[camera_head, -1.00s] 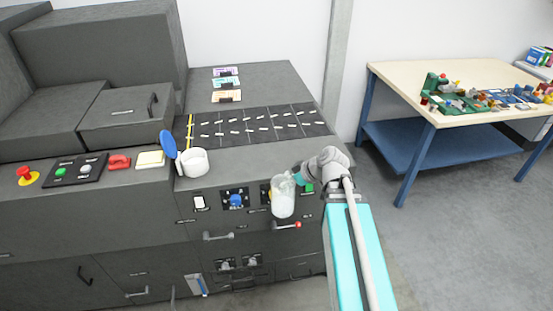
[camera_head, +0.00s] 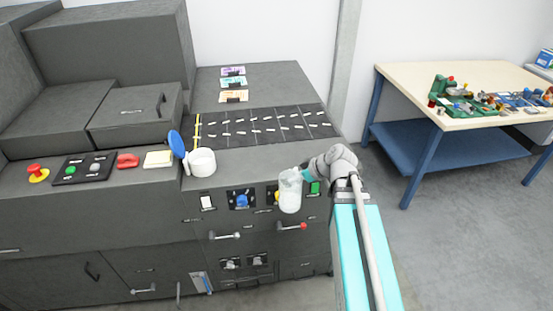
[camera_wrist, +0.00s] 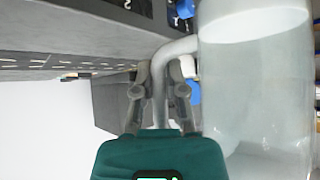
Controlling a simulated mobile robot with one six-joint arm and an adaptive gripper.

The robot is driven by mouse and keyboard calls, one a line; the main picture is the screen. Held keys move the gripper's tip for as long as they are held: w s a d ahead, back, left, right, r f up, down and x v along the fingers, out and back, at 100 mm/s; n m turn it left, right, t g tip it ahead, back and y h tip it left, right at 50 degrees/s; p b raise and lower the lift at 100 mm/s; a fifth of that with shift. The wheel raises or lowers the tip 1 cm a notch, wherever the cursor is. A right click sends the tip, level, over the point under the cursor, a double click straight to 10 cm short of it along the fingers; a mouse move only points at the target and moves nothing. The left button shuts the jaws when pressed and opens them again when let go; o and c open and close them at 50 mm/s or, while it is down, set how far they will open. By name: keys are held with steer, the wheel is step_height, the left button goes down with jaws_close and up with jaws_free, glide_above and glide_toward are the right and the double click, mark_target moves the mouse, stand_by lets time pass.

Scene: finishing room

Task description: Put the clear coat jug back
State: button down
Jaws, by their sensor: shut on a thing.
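The clear coat jug (camera_head: 290,192) is a translucent, whitish jug held in front of the machine's front panel, to the left of my arm's end. My gripper (camera_head: 304,175) is shut on its handle. In the wrist view the jug (camera_wrist: 255,95) fills the right side, and its pale handle (camera_wrist: 172,50) runs between the fingers of my gripper (camera_wrist: 160,90). A pale liquid level shows inside the jug. The jug looks roughly upright in the head view. Its far side is hidden.
A cream-topped table (camera_head: 470,122) with colourful parts stands at the right. Grey floor (camera_head: 450,230) is open between.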

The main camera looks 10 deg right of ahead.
steer(key=w+d+r+m+t+h+p, duration=0.1)
steer(key=w+d+r+m+h+p, duration=0.1)
steer(key=w+r+p, duration=0.7)
steer(key=shift+w+d+r+m+t+p, duration=0.25)
steer(key=shift+d+r+m+t+p, duration=0.15)
steer(key=shift+r+m, duration=0.35)
steer(key=w+f+b, duration=0.3)
steer(key=w, duration=0.1)
steer(key=w+f+b, duration=0.3)
steer(key=w, duration=0.1)
steer(key=w+f+b, duration=0.3)
steer(key=w, duration=0.2)
steer(key=shift+w+d, duration=0.1)
steer(key=shift+w+f+b, duration=0.45)
steer(key=shift+f+b, duration=1.55)
steer(key=shift+b, duration=0.05)
